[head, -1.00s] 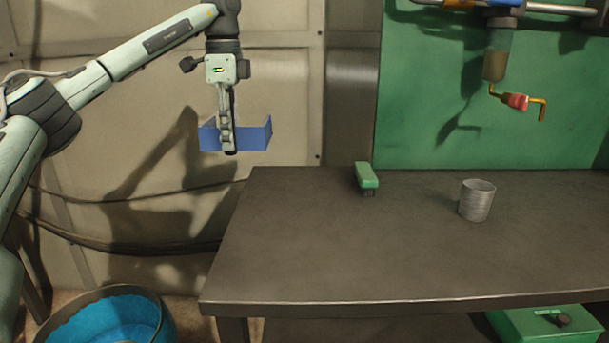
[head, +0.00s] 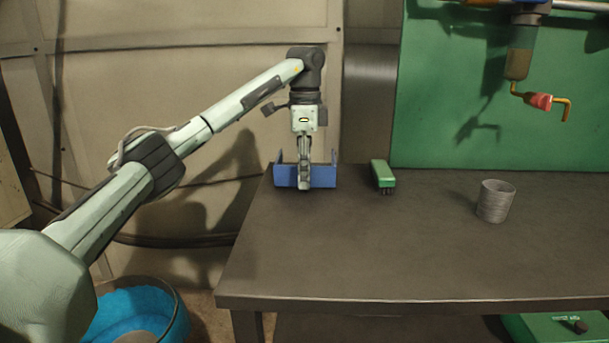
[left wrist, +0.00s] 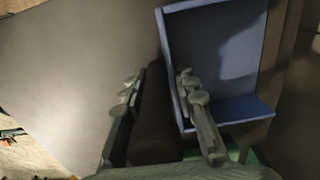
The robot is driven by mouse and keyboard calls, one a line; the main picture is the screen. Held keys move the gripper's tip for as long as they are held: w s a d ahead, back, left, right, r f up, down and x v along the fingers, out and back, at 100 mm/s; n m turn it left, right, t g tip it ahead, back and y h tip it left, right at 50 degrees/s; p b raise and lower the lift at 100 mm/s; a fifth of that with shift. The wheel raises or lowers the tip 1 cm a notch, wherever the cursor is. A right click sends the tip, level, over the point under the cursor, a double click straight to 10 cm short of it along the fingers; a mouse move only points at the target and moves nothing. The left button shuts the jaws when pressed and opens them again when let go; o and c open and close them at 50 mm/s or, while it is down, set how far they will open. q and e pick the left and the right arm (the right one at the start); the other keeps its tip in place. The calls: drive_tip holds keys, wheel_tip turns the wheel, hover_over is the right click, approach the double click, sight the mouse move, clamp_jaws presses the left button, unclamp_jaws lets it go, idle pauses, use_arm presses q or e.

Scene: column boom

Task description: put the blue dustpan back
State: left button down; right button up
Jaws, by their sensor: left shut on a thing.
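The blue dustpan (head: 286,176) is at the table's back left corner in the head view, with its raised sides upright. My left gripper (head: 304,186) points down in front of it and is shut on its dark handle. In the left wrist view the handle lies between the fingers of the left gripper (left wrist: 158,85), and the blue pan (left wrist: 215,50) is to their right. I cannot tell whether the dustpan touches the table (head: 340,260). My right gripper is out of view.
A green brush (head: 382,174) stands to the right of the dustpan, and a ribbed grey can (head: 496,202) farther right. The middle and front of the table are clear. A bucket with blue inside (head: 135,318) is on the floor at left. A green board (head: 440,130) stands behind.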

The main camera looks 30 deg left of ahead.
use_arm(q)
drive_tip(key=shift+f, duration=0.35)
drive_tip(key=c, duration=1.2)
unclamp_jaws()
wheel_tip(320, 180, up, 12)
drive_tip(key=shift+d+r, duration=0.1)
drive_tip(key=shift+r, duration=0.05)
